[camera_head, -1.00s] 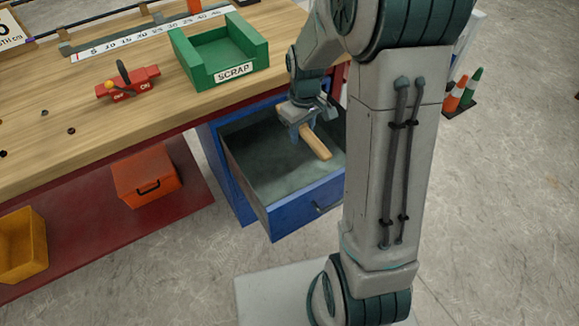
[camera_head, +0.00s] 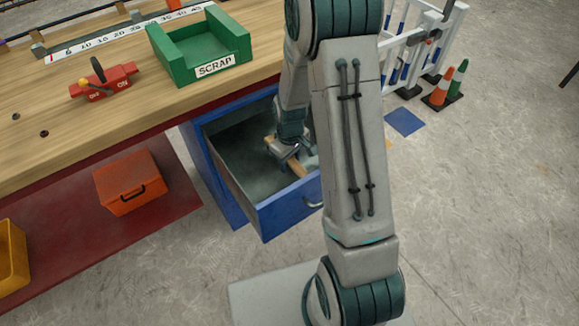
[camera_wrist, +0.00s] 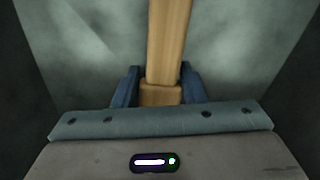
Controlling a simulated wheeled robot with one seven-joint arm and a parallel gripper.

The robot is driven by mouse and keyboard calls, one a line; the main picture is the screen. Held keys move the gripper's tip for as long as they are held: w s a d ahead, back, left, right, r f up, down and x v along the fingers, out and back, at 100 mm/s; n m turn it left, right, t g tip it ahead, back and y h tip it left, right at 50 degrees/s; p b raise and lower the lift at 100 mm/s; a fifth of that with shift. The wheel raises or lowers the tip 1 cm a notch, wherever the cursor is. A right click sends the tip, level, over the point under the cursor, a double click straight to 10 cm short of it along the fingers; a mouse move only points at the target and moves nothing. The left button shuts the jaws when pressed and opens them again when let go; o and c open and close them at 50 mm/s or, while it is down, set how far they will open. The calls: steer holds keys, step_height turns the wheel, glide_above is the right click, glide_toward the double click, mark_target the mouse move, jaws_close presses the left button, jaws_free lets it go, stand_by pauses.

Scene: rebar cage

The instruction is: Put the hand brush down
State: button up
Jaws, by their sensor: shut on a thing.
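The hand brush shows as a pale wooden handle (camera_wrist: 168,45) running up the middle of the wrist view. My gripper (camera_wrist: 160,85) is shut on it, with a blue finger on each side. In the head view my gripper (camera_head: 283,150) is down inside the open blue drawer (camera_head: 290,212) under the bench, and a short piece of the handle (camera_head: 298,168) shows beside it. The brush's bristles are not visible. I cannot tell whether the brush touches the drawer floor.
The wooden workbench (camera_head: 60,150) stands above and left of the drawer. It carries a green SCRAP bin (camera_head: 172,68) and a red switch block (camera_head: 105,88). An orange box (camera_head: 132,185) sits on the lower red shelf. Grey drawer floor (camera_head: 240,160) is clear left of my gripper.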

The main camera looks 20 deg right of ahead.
mark_target(290, 166)
steer(key=shift+f, duration=1.5)
steer(key=shift+f+b, duration=0.15)
steer(key=shift+b, duration=0.15)
steer(key=o, duration=1.3)
